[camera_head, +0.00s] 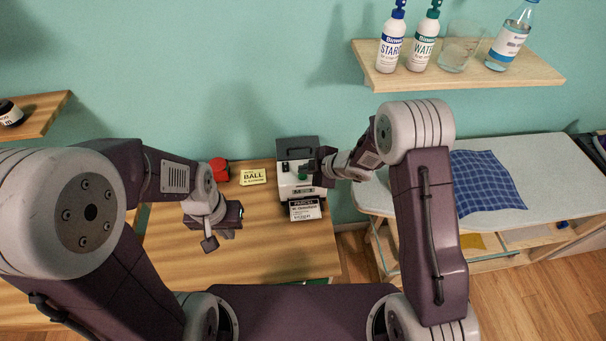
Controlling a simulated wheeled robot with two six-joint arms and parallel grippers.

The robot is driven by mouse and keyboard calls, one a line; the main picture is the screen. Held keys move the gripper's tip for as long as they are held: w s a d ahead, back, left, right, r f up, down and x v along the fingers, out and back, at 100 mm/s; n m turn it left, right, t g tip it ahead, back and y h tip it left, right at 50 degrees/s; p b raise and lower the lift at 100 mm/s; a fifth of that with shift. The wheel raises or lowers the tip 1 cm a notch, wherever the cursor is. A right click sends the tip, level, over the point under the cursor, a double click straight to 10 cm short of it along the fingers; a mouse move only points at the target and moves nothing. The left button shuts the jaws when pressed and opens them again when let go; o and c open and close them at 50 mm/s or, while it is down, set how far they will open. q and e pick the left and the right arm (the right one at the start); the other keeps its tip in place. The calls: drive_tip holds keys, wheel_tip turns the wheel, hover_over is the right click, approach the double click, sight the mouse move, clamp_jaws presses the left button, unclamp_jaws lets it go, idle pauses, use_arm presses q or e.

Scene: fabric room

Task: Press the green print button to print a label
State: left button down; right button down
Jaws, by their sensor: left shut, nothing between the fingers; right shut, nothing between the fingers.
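A label printer (289,189), white with a dark top, stands at the back right of the wooden table. A small green button (302,176) shows on its front, partly hidden by my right gripper. A white label with black print (305,210) is at the printer's front lower edge. My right gripper (307,172) is shut and empty, reaching in from the right with its tips at the button. I cannot tell whether they touch it. My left gripper (210,243) is shut and empty, above the middle of the table, pointing down.
A yellow card reading BALL (253,177) and a red object (220,169) lie at the table's back. A padded board (405,190) with a blue checked cloth (486,181) stands to the right. A wall shelf (462,78) holds bottles and a glass. The table's front is clear.

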wheel_tip(320, 180, up, 6)
drive_tip(key=p, duration=0.5)
drive_tip(key=shift+p, duration=0.35)
drive_tip(key=shift+w+d+f, duration=0.1)
wheel_tip(320, 180, up, 7)
drive_tip(key=t+b, duration=0.2)
hover_over(306, 177)
drive_tip(key=w+d, duration=0.2)
drive_tip(key=w, duration=0.1)
drive_tip(key=s+d+r+m+h+b, duration=0.25)
drive_tip(key=s+d+m+h, duration=0.4)
drive_tip(key=d+m, duration=0.4)
drive_tip(key=s+d+f+m+g, duration=0.2)
drive_tip(key=s+f+m+g, duration=0.1)
drive_tip(key=s, duration=0.7)
drive_tip(key=s+d+f+m+g, duration=0.2)
drive_tip(key=s+f+m+g, duration=0.2)
drive_tip(key=s, duration=0.6)
drive_tip(key=shift+f+m, duration=0.4)
drive_tip(key=shift+m, duration=0.35)
